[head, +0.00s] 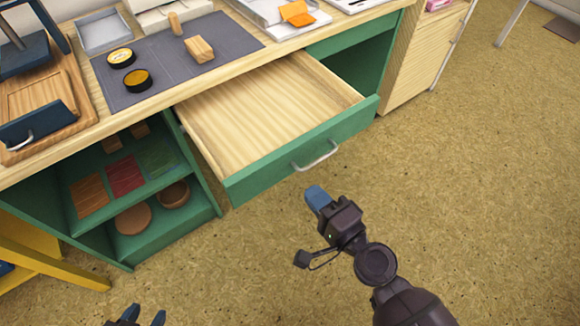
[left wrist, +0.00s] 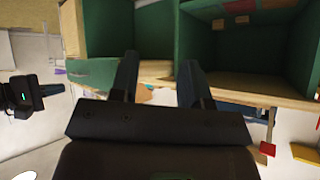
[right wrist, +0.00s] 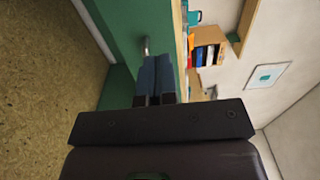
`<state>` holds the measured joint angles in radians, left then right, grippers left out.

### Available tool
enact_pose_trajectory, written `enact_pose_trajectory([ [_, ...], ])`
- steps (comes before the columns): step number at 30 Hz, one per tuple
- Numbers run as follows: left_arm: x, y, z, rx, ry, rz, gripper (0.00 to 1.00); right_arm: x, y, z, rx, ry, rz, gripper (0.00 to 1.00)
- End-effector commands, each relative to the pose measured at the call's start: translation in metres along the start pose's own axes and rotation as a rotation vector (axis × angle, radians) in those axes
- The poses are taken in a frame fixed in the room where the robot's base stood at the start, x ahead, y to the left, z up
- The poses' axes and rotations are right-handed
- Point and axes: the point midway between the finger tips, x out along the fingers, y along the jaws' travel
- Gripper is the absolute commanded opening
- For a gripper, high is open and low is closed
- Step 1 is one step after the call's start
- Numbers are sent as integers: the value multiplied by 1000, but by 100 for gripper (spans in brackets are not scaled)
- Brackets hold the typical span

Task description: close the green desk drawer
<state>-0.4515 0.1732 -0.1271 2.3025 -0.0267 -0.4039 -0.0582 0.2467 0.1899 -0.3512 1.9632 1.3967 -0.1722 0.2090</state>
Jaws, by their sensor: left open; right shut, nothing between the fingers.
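The green desk drawer (head: 265,125) is pulled out from the desk. Its pale wooden inside is empty, and a silver handle (head: 316,156) is on its green front. My right gripper (head: 316,197) is shut and empty, in front of the drawer and just below the handle in the head view. The right wrist view shows its closed blue fingers (right wrist: 157,75) close to the handle (right wrist: 146,46); I cannot tell whether they touch. My left gripper (head: 143,315) is open at the bottom edge of the head view; the left wrist view shows its fingers (left wrist: 158,78) apart and nothing between them.
The desktop holds a dark mat (head: 165,62), round inkpads (head: 137,79), wooden stamps (head: 200,49) and a wooden tray (head: 75,105). Open green shelves (head: 150,180) hold coloured blocks and round items. A yellow frame (head: 50,265) stands at lower left. The floor right of my right arm is clear.

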Motion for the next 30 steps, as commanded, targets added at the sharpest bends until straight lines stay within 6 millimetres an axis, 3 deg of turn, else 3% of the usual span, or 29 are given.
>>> enact_pose_trajectory([
  [6,-3,-1,9,-20,-27,-2,43,40,-2,0,-2,-1,-3,0],
  [15,-4,-1,9,-30,-29,-2,43,78,1,0,0,0,1,0],
  [30,-4,-1,10,-32,-32,-2,43,86,2,0,0,0,2,0],
])
